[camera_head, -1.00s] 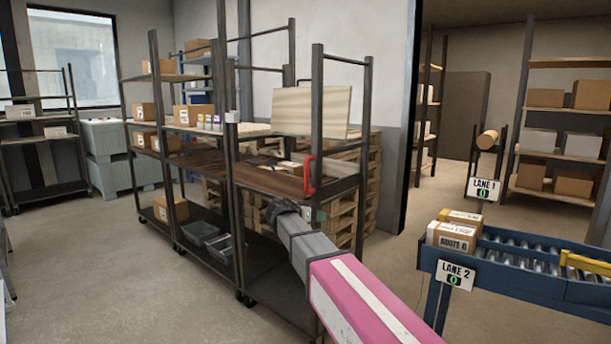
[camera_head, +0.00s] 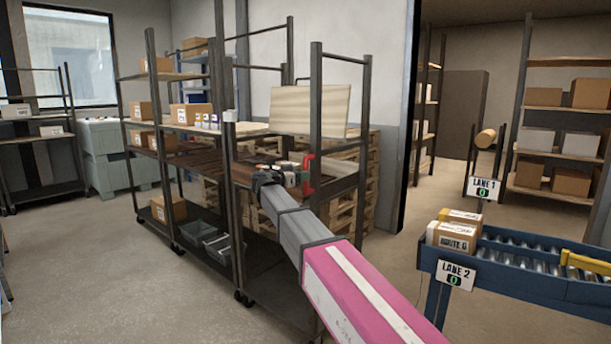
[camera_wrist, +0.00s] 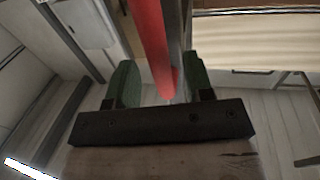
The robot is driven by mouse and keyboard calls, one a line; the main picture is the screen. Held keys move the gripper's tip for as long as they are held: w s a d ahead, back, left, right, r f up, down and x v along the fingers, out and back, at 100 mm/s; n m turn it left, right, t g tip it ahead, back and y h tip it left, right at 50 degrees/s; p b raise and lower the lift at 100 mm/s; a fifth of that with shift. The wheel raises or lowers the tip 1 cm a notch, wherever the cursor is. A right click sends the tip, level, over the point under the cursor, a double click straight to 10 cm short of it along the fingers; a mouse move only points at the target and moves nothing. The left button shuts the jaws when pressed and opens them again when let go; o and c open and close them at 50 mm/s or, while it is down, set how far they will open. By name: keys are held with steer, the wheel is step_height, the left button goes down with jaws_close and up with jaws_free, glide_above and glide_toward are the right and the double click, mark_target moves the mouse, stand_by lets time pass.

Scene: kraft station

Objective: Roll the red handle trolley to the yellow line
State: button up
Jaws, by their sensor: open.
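The trolley (camera_head: 316,110) is a dark metal frame with wooden shelves, standing in the middle of the head view. Its red handle (camera_head: 308,172) is upright on the near right post. In the wrist view the red handle (camera_wrist: 150,35) reaches down between the two green fingers, with a grey post beside it. My gripper (camera_wrist: 161,85) is open, its fingers on either side of the handle's lower end; I cannot tell whether they touch it. In the head view my arm partly hides the trolley's shelf and lower part. I see no yellow line on the floor.
Another loaded rack (camera_head: 158,120) stands close left of the trolley. Stacked pallets (camera_head: 362,190) are behind it. A blue roller conveyor (camera_head: 500,275) with boxes and a yellow bar is at the right. Grey floor (camera_head: 90,270) is open at the left.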

steer(key=shift+x, duration=1.3)
